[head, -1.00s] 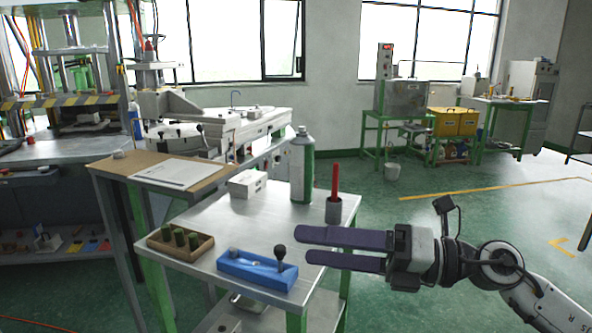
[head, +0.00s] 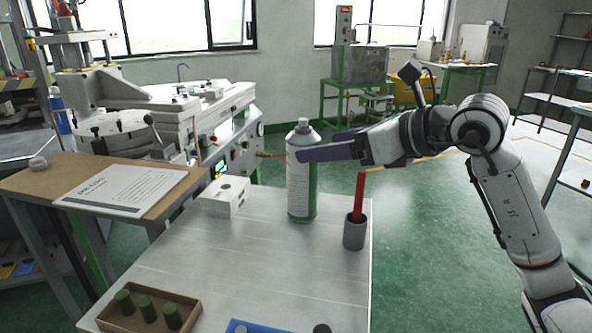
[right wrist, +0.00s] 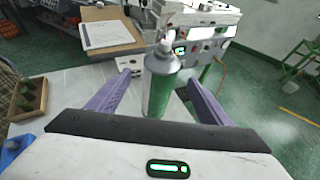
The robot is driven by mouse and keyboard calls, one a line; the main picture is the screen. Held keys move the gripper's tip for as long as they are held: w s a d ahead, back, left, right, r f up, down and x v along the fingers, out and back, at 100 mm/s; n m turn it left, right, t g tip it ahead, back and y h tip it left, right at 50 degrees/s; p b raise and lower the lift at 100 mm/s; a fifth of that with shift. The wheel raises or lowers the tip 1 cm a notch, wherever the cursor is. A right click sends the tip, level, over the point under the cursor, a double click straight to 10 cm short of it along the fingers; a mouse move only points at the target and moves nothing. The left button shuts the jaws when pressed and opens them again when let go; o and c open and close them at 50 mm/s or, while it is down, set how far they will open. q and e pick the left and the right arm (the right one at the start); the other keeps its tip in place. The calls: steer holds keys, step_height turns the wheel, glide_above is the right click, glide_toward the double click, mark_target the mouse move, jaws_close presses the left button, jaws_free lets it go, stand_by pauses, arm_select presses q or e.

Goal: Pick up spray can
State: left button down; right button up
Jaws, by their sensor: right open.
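The spray can (head: 301,185) is a tall cylinder in white and green with a pale cap. It stands upright near the back right edge of the metal table. My right gripper (head: 325,149) is at the can's upper part in the head view, its purple fingers level and pointing left. In the right wrist view the can (right wrist: 160,85) stands between the two spread fingers, and the open right gripper (right wrist: 160,98) shows a gap on both sides of it. Whether a finger touches the can is not clear. My left gripper is not in view.
A grey cup (head: 354,233) with a red stick stands right of the can, below my right gripper. A white box (head: 225,197) is left of the can. A wooden tray (head: 192,318) with green cylinders and a blue block (head: 238,327) lie at the front. The middle of the metal table (head: 240,262) is clear.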

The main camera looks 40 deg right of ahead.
mark_target(303, 174)
steer(key=p+x, duration=0.1)
steer(key=x, duration=0.6)
steer(key=shift+w+r, duration=0.1)
steer(key=c, duration=1.8)
